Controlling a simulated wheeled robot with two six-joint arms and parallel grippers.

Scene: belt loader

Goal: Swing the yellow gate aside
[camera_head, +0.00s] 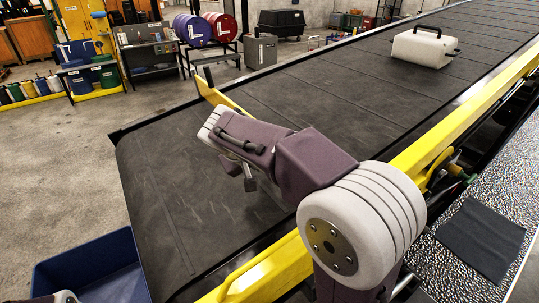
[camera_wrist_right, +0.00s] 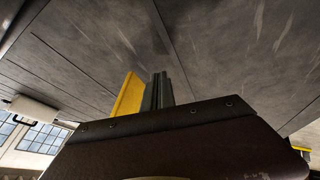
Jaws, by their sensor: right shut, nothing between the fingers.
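The yellow gate (camera_head: 225,98) is a slim bar over the near part of the dark belt, with a small dark upright piece at its far left end. My right arm reaches over the belt and hides the gate's nearer part. My right gripper (camera_wrist_right: 161,91) shows in the right wrist view as two dark fingers pressed together, with nothing between them. A yellow strip that looks like the gate (camera_wrist_right: 128,96) stands just left of the fingers; I cannot tell whether they touch. In the head view the fingertips are hidden. My left gripper is out of view.
The belt (camera_head: 300,95) carries a white case (camera_head: 423,47) farther up, clear of the gate. A yellow side rail (camera_head: 455,120) runs along the belt's right edge. A blue bin (camera_head: 85,262) stands below the belt's near end. Drums and benches stand behind on the floor.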

